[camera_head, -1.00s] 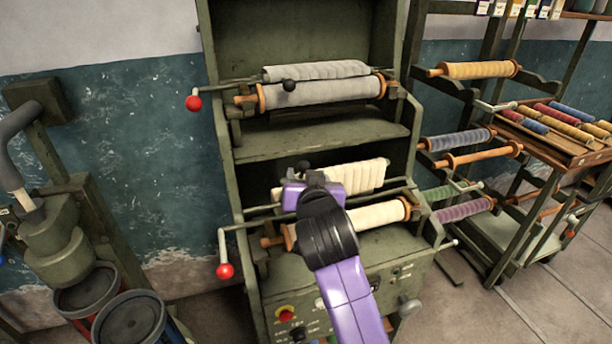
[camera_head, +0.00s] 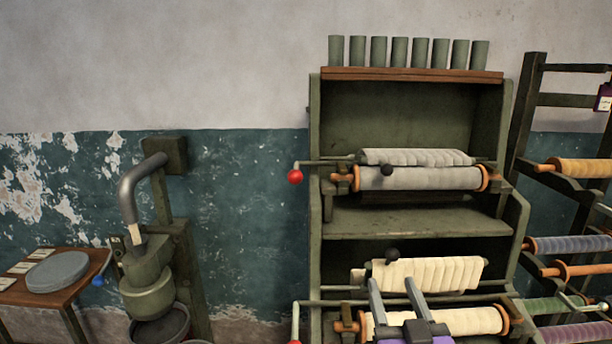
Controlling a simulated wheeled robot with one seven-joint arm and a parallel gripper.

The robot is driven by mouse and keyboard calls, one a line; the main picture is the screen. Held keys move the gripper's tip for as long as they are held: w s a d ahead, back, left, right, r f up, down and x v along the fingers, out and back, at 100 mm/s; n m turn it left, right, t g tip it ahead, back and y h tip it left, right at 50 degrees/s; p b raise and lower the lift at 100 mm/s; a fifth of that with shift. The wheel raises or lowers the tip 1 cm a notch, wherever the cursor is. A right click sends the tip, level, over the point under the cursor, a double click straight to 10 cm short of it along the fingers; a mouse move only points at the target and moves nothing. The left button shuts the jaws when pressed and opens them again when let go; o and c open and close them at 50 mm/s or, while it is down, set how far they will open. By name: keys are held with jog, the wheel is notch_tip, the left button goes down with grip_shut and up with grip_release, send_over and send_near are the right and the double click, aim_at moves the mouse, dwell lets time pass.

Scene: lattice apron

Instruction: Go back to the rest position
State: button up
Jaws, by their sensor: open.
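My gripper (camera_head: 393,288) is at the lower middle of the head view, in front of the lower roller of the green cabinet. Its two grey fingers point up and stand apart, with nothing seen between them. Behind them a cream cloth roll (camera_head: 452,275) lies on the upper bar, and a cream roller (camera_head: 468,321) with orange ends sits below it. My purple wrist runs off the bottom edge. I cannot tell whether the fingers touch the cloth.
The green cabinet (camera_head: 425,217) also holds a grey roller (camera_head: 440,179) and a red-knobbed crank (camera_head: 295,177). Several green cups (camera_head: 398,52) stand on top. A rack of coloured rolls (camera_head: 570,243) is close on the right. A green machine (camera_head: 148,270) and small table (camera_head: 30,296) stand left.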

jog(key=s+d+f+g, duration=0.1)
jog(key=s+f, duration=0.3)
jog(key=s, duration=1)
jog(key=s+d+f+g, duration=0.2)
jog(key=s+f, duration=0.3)
jog(key=s, duration=0.9)
jog(key=s+d+f+g, duration=0.1)
jog(key=s+f, duration=0.4)
jog(key=s, duration=0.9)
jog(key=shift+s+d+g, duration=0.25)
jog(key=shift+s+g, duration=0.05)
jog(key=shift+s, duration=0.05)
